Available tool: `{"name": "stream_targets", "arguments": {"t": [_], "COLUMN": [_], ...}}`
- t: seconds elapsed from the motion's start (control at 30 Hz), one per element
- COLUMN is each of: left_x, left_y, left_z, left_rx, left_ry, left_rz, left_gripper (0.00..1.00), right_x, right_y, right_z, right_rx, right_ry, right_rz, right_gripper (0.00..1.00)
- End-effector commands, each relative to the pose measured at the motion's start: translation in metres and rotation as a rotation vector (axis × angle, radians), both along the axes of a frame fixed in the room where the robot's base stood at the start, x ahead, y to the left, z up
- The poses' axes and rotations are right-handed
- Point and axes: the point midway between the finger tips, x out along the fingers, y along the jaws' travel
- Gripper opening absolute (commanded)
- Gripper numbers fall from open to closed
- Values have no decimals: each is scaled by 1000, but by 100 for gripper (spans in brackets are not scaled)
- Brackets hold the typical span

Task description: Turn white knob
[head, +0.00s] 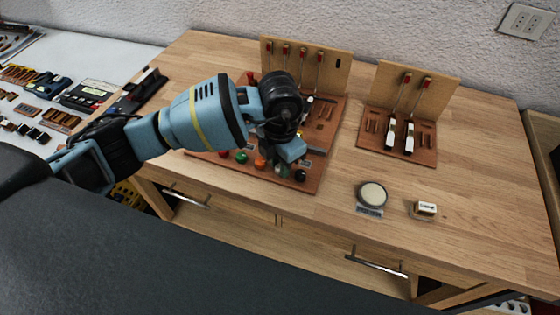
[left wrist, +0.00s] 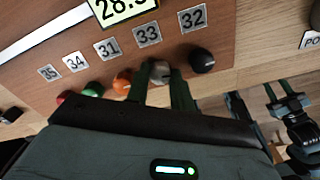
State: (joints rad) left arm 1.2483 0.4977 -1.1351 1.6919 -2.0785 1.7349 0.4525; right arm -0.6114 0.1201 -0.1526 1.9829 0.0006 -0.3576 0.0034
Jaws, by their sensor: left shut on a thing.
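The white knob (left wrist: 160,72) sits under the label 33 in a row of coloured knobs on a brown board, in the left wrist view. My left gripper (left wrist: 165,92) is shut on it, with one finger on each side. In the head view my left gripper (head: 284,165) reaches down over the front edge of the board (head: 312,177), and the arm and hand cover most of the white knob there. My right gripper does not show in the head view; dark jointed parts at the right of the left wrist view may belong to my right arm.
An orange knob (left wrist: 123,82) and a black knob (left wrist: 202,60) flank the white one closely. A green knob (head: 241,157) sits further left. A second board (head: 400,146), a round pale disc (head: 372,195) and a small block (head: 426,208) stand on the table to the right.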

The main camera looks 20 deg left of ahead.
Motion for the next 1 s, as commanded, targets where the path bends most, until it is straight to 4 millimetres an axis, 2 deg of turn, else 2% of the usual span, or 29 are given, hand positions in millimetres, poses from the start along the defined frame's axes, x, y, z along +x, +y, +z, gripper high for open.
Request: {"name": "stream_targets", "arguments": {"t": [0.17, 0.47, 0.5, 0.53, 0.83, 1.0], "left_x": [1, 1, 1, 1, 0, 1], "left_y": [0, 0, 0, 0, 0, 0], "left_z": [1, 1, 1, 1, 2, 17], "left_rx": [0, 0, 0, 0, -1, 0], "left_ry": [-2, -2, -2, -2, -1, -4], "left_rz": [-92, -101, -100, -100, -100, -100], "left_gripper": [0, 0, 27, 31, 32, 32], "right_x": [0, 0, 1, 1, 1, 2], "right_y": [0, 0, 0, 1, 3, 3], "right_z": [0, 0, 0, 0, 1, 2], "right_rx": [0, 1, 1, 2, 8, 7], "right_ry": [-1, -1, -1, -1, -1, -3], "right_rz": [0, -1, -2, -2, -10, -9], "right_gripper": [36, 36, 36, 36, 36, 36]}}
